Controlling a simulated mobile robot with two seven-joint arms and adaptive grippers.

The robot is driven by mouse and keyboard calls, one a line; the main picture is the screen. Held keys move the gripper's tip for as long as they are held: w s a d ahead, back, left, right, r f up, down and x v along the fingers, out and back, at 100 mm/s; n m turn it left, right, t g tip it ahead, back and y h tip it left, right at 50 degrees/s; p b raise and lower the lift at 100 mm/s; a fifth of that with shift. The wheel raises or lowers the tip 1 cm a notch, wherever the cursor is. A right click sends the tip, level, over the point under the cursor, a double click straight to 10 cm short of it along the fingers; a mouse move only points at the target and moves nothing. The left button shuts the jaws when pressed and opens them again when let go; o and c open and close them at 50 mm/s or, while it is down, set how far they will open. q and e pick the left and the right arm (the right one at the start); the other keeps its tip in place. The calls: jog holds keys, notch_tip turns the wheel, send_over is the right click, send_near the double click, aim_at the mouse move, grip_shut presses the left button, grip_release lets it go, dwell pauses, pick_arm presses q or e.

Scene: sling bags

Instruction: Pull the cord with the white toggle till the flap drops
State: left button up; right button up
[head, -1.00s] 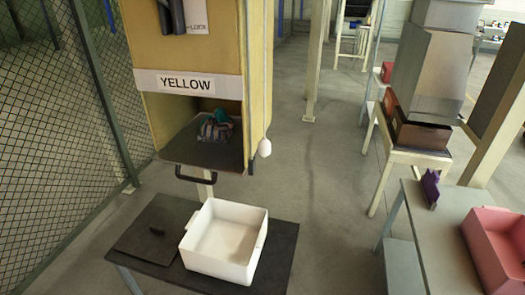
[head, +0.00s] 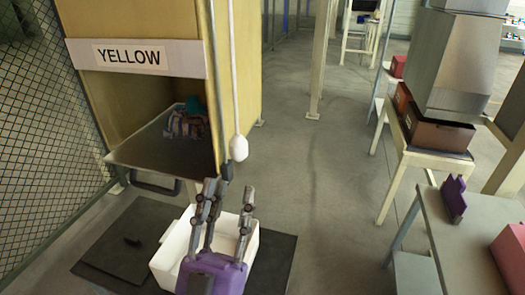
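The white toggle (head: 239,148) hangs on a pale cord (head: 234,70) at the right front edge of the yellow-walled bay. The dark flap (head: 150,150) forms the bay's floor, with a black handle (head: 156,184) on its front edge. A multicoloured bag (head: 186,121) lies on it, partly in shadow. My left gripper (head: 229,190) has a purple body and grey fingers pointing up. Its fingers are spread and empty, and appear just below the toggle in the picture. I cannot tell the gap in depth. My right gripper is out of view.
A wire fence (head: 45,150) is at the left. Tables with boxes stand at the right (head: 430,240); the floor between is clear.

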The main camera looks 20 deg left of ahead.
aim_at(238, 161)
pick_arm(q)
jog(key=shift+w+r+p, duration=0.2)
jog(key=shift+w+r, duration=0.05)
jog(key=shift+r, duration=0.25)
jog(key=shift+w+r+p, duration=0.2)
jog(key=shift+r, duration=0.3)
jog(key=p+x, duration=0.1)
jog(key=x, duration=0.3)
jog(key=shift+w+f, duration=0.1)
jog(key=shift+w, duration=0.1)
jog(key=shift+w+r+p, duration=0.3)
jog(key=shift+w+r, duration=0.1)
jog(key=shift+w, duration=0.1)
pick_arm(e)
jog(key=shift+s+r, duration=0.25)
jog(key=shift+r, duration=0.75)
pick_arm(q)
jog(key=shift+f, duration=0.1)
grip_shut()
